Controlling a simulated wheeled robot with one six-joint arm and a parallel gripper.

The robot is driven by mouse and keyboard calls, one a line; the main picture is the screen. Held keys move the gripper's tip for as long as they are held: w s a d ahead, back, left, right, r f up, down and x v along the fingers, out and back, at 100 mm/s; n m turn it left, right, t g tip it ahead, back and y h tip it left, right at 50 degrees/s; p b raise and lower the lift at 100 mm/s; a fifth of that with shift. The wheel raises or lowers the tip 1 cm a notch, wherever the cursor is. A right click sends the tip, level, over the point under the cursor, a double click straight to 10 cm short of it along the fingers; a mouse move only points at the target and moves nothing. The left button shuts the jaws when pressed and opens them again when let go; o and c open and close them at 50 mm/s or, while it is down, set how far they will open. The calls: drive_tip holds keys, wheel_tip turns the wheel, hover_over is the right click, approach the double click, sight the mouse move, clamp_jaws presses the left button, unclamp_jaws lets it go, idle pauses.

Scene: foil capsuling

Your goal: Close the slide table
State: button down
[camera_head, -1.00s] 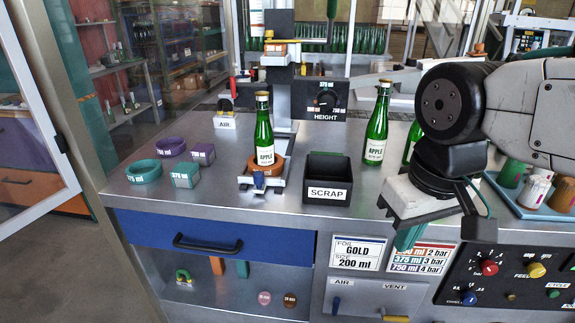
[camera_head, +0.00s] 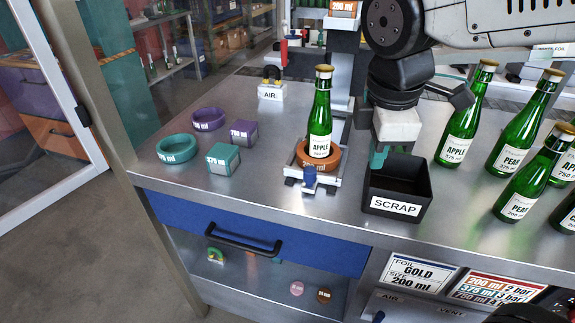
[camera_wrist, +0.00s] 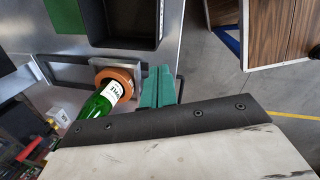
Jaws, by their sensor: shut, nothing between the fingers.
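The slide table (camera_head: 331,180) is a small pale carriage on rails, pulled forward from the machine over the steel bench. An orange ring (camera_head: 318,160) sits on it around the base of an upright green APPLE bottle (camera_head: 320,118), with a blue knob (camera_head: 309,174) at the front. My gripper (camera_head: 377,159) is shut and empty, its teal fingers pointing down right of the bottle, by the scrap bin's back left corner. In the wrist view the gripper fingers (camera_wrist: 157,88) show beside the orange ring (camera_wrist: 121,77) and the bottle (camera_wrist: 96,108). I cannot tell whether they touch the carriage.
The black SCRAP bin (camera_head: 395,207) stands close right of the slide table. Several green bottles (camera_head: 505,150) stand further right. Teal and purple rings and blocks, such as the teal block (camera_head: 223,159), lie to the left. The bench between these and the slide table is clear.

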drive_tip(key=w+a+f+n, duration=0.1)
drive_tip(key=w+a+n, duration=0.2)
drive_tip(key=a+n, duration=0.5)
drive_tip(key=w+a+f+n, duration=0.2)
drive_tip(key=a+n, duration=0.5)
drive_tip(key=a, duration=0.1)
drive_tip(key=shift+t, duration=0.4)
drive_tip(key=x, duration=0.8)
drive_tip(key=shift+w+d+f, duration=0.15)
drive_tip(key=shift+w+f, duration=0.1)
drive_tip(key=shift+f, duration=0.05)
drive_tip(key=w, duration=0.1)
drive_tip(key=w+d, duration=0.1)
drive_tip(key=w, duration=0.1)
drive_tip(key=shift+d+f, duration=0.1)
drive_tip(key=shift+f, duration=0.1)
drive_tip(key=shift+w+d, duration=0.15)
drive_tip(key=shift+w, duration=0.3)
drive_tip(key=shift+w, duration=0.15)
